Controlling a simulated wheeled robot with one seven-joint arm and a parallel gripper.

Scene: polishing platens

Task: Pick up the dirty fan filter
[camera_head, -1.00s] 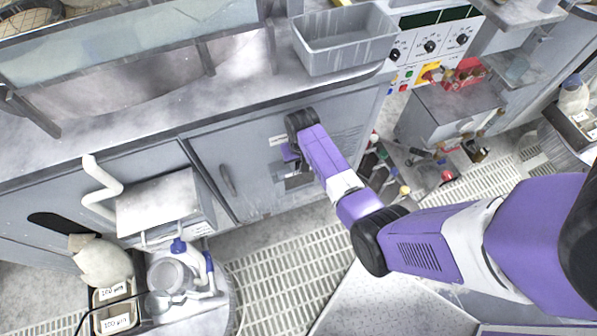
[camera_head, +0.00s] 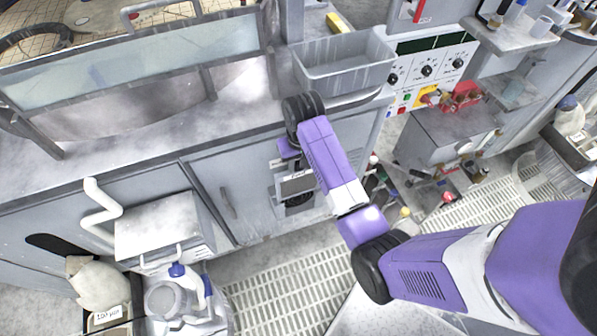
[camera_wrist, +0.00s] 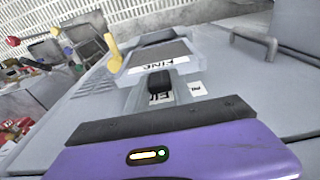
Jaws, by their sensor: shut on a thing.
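My gripper (camera_wrist: 160,84) is shut on a grey-framed fan filter with a dark panel (camera_wrist: 160,53) and a white label, in the wrist view. In the head view the filter (camera_head: 298,184) is in front of the cabinet door, below my purple hand, with a dark round fan opening (camera_head: 299,201) partly showing below it. The gripper's fingertips are small and hard to make out in the head view. The gap between filter and door cannot be told exactly.
A door handle (camera_head: 228,203) stands out left of the filter. Bottles and a small cabinet (camera_head: 440,135) stand to the right. Grated floor (camera_head: 290,285) lies in front.

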